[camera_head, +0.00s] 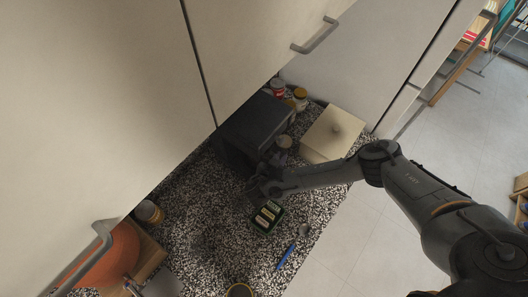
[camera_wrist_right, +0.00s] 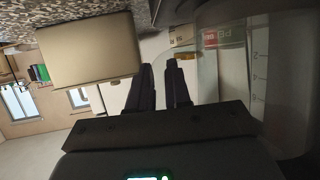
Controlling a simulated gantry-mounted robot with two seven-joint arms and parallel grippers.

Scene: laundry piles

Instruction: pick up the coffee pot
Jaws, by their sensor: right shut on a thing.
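The coffee pot (camera_wrist_right: 255,60) is a clear glass vessel with white scale marks, filling the right side of the right wrist view, close to the camera. My right gripper (camera_wrist_right: 163,88) has its dark fingers close together at the left side of the glass; it is shut on the pot, though the exact contact is hard to see. In the head view my right gripper (camera_head: 256,186) is over the speckled counter, in front of a dark boxy appliance (camera_head: 252,125). The pot is not clearly visible there, against the dark gripper and appliance. My left gripper is not in view.
A cream box (camera_head: 335,134) stands right of the appliance, with jars (camera_head: 298,97) behind. A dark tray with light blocks (camera_head: 267,216) and a blue utensil (camera_head: 286,257) lie nearer. A wooden crate (camera_head: 147,260) is at lower left. Cabinets overhang the counter (camera_head: 190,215).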

